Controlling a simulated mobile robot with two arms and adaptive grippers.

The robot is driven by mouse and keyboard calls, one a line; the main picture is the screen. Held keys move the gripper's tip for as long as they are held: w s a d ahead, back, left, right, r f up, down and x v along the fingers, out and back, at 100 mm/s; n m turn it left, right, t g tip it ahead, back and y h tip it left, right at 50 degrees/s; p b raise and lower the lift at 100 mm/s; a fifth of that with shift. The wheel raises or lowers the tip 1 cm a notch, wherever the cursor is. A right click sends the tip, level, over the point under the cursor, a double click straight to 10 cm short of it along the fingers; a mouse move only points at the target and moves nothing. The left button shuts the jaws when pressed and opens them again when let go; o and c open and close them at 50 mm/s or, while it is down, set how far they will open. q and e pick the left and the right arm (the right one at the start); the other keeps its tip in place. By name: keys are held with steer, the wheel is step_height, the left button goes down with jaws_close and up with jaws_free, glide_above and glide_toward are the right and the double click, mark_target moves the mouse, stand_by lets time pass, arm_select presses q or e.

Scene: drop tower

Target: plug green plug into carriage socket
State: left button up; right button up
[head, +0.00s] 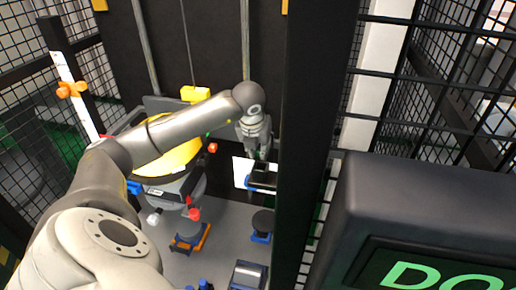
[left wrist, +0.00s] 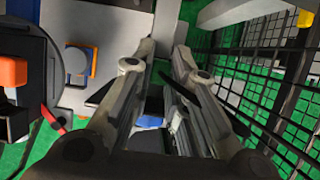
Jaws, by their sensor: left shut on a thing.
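My left gripper (head: 258,150) points down beside the dark post, right of the carriage. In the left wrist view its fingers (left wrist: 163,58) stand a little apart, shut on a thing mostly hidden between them. A small bit of green shows at the fingertips in the head view, which looks like the green plug (head: 263,155). A black block and a white panel (head: 240,172) are just below the fingers. The carriage (head: 180,160), with its yellow round top, stands left of the gripper. I cannot make out its socket. My right gripper is not in view.
A dark post (head: 312,130) stands close right of the gripper, with mesh fencing (head: 440,90) beyond. A dark box with green letters (head: 430,220) fills the lower right. An orange-and-blue base (head: 190,238) and a round black-topped stand (head: 262,224) are on the grey floor below.

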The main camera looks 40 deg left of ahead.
arm_select(q)
steer(key=o, duration=0.9)
steer(key=shift+c, duration=0.2)
steer(key=v, duration=1.2)
steer(key=shift+s+f, duration=0.1)
steer(key=shift+f, duration=0.05)
